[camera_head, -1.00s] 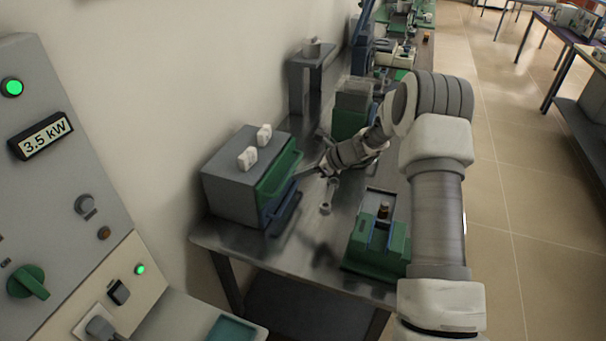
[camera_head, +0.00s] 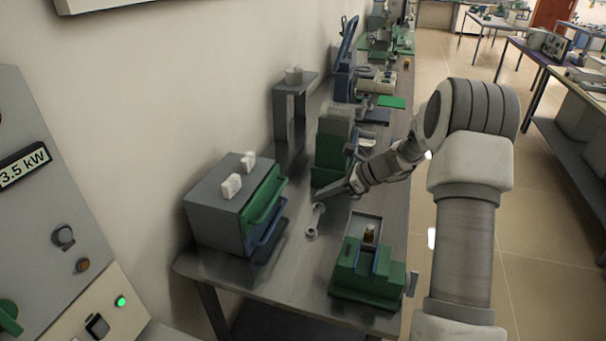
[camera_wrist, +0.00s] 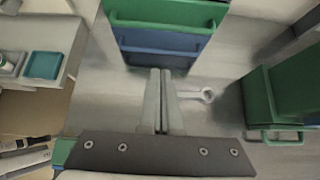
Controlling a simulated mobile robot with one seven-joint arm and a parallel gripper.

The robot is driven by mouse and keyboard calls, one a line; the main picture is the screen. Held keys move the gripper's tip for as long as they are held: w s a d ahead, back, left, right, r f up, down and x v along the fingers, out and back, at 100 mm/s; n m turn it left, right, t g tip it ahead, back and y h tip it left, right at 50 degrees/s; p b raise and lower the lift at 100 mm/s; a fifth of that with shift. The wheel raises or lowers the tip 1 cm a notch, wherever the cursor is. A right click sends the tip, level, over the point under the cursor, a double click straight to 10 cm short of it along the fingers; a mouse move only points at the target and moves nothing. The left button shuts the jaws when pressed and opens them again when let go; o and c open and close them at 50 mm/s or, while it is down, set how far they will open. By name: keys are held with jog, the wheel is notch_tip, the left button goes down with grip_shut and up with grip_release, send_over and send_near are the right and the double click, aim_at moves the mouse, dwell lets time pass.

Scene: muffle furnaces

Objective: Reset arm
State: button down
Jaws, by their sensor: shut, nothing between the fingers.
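My gripper (camera_head: 327,196) is shut and empty in the head view, above the steel bench beside a wrench. In the wrist view my gripper (camera_wrist: 161,72) shows its two fingers together, pointing towards the drawer cabinet. The arm reaches in from the right, bent at the elbow. The wrench (camera_head: 315,220) lies on the bench just below the fingers, and its ring end (camera_wrist: 208,95) shows right of them in the wrist view.
A grey cabinet (camera_head: 213,205) with green and blue drawers stands left of my gripper. A green device (camera_head: 367,279) with a small brown-topped part stands at the front right of the bench (camera_head: 285,285). A green and grey machine (camera_head: 333,148) stands behind. A control panel (camera_head: 40,225) is at left.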

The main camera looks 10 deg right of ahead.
jog(key=s+a+r+n+g+h, duration=0.1)
jog(key=s+a+r+n+h, duration=0.15)
jog(key=s+r+n, duration=0.45)
jog(key=s+a+r+n+g+h, duration=0.1)
jog(key=s+a+r+n+h, duration=0.1)
jog(key=s+a+r+n, duration=0.45)
jog(key=s+d+r+n+t+h, duration=0.1)
jog(key=s+n, duration=0.4)
jog(key=s, duration=0.6)
jog(key=s+d+r+n+t+h, duration=0.2)
jog(key=s+d+r+n+h, duration=0.1)
jog(key=s, duration=0.8)
jog(key=shift+d+r+n, duration=0.6)
jog(key=shift+d+n, duration=0.1)
jog(key=shift+n, duration=0.35)
